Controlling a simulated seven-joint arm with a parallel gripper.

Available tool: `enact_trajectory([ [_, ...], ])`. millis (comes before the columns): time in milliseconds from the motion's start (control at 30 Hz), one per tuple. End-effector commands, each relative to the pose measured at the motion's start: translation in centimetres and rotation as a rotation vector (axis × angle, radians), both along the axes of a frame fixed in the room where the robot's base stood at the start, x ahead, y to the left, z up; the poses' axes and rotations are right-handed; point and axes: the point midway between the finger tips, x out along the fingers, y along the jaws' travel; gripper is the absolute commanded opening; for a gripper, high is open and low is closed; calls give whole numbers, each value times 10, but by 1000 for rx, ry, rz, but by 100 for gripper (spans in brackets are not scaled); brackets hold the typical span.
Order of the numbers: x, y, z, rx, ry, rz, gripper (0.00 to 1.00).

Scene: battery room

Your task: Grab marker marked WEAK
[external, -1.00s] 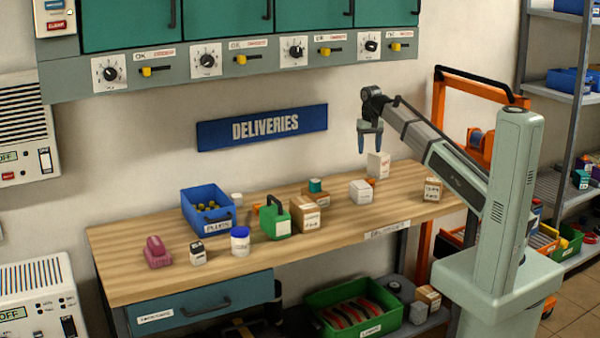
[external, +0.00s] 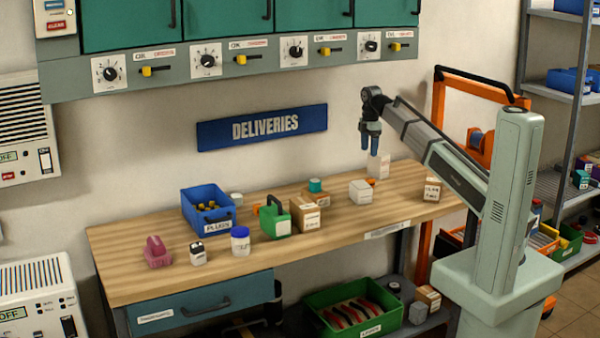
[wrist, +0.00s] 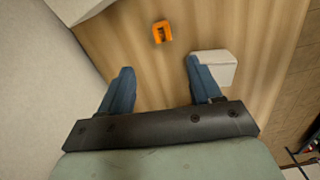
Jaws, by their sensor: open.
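No lettering reading WEAK is legible in either view, so I cannot tell which thing is the marker. A small orange block (wrist: 161,32) lies on the bench in the wrist view, ahead of my gripper. My gripper (external: 369,151) is open and empty, above the right half of the bench. In the wrist view its two fingers (wrist: 159,67) are spread apart, with bare wood between them. A white box (wrist: 215,68) is partly hidden by the right finger there.
The wooden bench (external: 150,284) holds a blue bin (external: 203,222), a green can (external: 279,224), a cardboard box (external: 306,213), a white jar with a blue lid (external: 240,242) and a pink object (external: 156,255). A white box (external: 360,192) stands right of centre. The wall is close behind.

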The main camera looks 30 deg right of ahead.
Motion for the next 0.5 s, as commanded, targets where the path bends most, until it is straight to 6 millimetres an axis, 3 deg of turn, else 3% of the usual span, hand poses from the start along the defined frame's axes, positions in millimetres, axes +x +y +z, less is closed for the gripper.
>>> enact_trajectory([
  [233,-1,0,-8,0,2,92,64],
  [500,-2,0,-49,0,2,91,64],
])
